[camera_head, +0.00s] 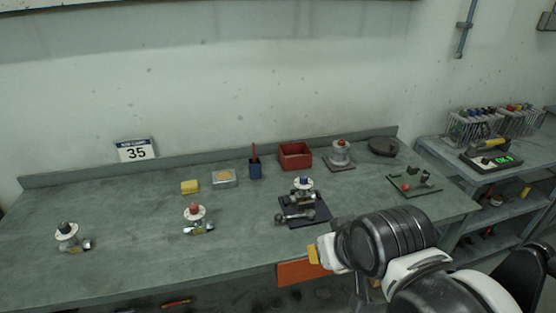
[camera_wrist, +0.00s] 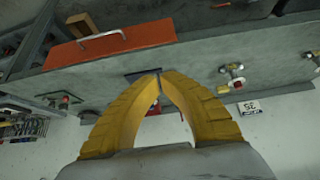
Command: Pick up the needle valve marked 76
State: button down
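Three small valves with round white discs stand on the green bench (camera_head: 130,210). One with a dark knob (camera_head: 68,235) is at the left, one with a red knob (camera_head: 195,217) is in the middle, and one with a blue knob (camera_head: 303,186) is on a dark mat (camera_head: 318,211). Two valves also show in the wrist view, one near right of centre (camera_wrist: 233,72) and one at the right edge (camera_wrist: 313,56). No 76 is legible on any. My gripper (camera_wrist: 159,75) has yellow fingers whose tips meet, with nothing seen between them.
A green board (camera_head: 414,187) with small parts lies right. An orange drawer front (camera_wrist: 110,45) is below the edge. The bench between the valves is clear.

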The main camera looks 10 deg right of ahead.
aim_at(303, 195)
jog(key=i+j+z, duration=0.15)
jog(key=j+z, duration=0.25)
jog(key=j, duration=0.15)
jog(key=j+z, duration=0.4)
jog(key=j, duration=0.15)
jog(key=j+z, duration=0.4)
jog(key=j, duration=0.2)
